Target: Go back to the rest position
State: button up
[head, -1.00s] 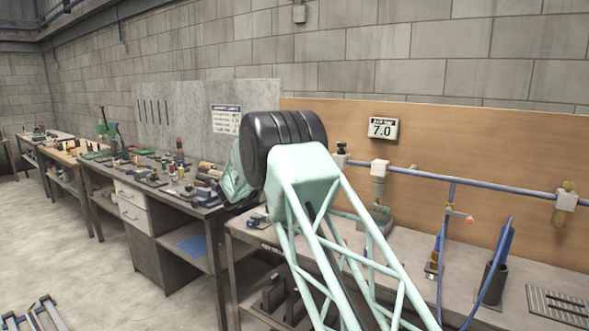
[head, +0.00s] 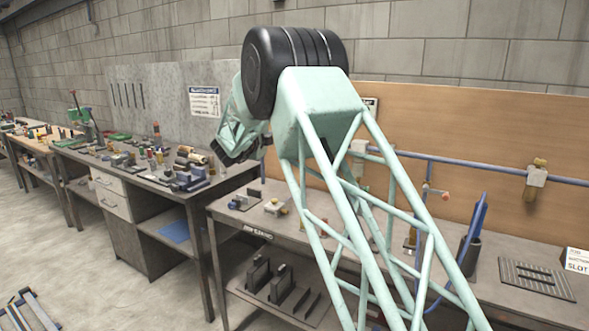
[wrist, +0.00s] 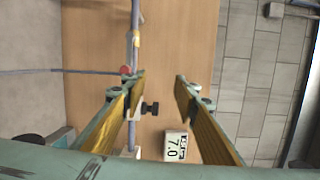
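My gripper (wrist: 160,80) is open in the wrist view, with a clear gap between its two gold-padded fingers and nothing held there. It points toward the wooden back panel (wrist: 85,110) and the grey block wall. A white 7.0 display (wrist: 175,145) shows beyond and below the fingers in that view. In the head view my pale green arm rises from the lower right and folds over at a black joint; the fingers cannot be made out there.
A grey bench (head: 225,215) with small fixtures runs below my arm, and a second bench (head: 165,190) with many parts stands to its left. A blue pipe (head: 480,169) crosses the back panel. A slotted plate (head: 537,278) lies at the right.

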jog(key=s+d+r+n+g+y, duration=0.1)
jog(key=s+d+r+n+y, duration=0.3)
jog(key=s+r, duration=0.35)
jog(key=s+d+r+n+y, duration=0.1)
jog(key=s+r+n+y, duration=0.2)
jog(key=s+r+n, duration=0.4)
jog(key=s+d+n+g+y, duration=0.2)
jog(key=s+d+n, duration=0.15)
jog(key=s, duration=0.95)
jog(key=s+d+f+n+g+h, duration=0.1)
jog(key=s+d+f, duration=0.5)
jog(key=s, duration=1.4)
jog(key=s+d+f+n+g+h, duration=0.1)
jog(key=s+d+f+n+g, duration=0.3)
jog(key=s, duration=1.6)
jog(key=s+d+f+n+g+h, duration=0.1)
jog(key=s+d+f+n+g, duration=0.2)
jog(key=s+d+f, duration=0.6)
jog(key=s+f+g, duration=0.1)
jog(key=s+f, duration=0.1)
jog(key=s, duration=1)
jog(key=shift+d+g, duration=0.3)
jog(key=shift+d, duration=0.1)
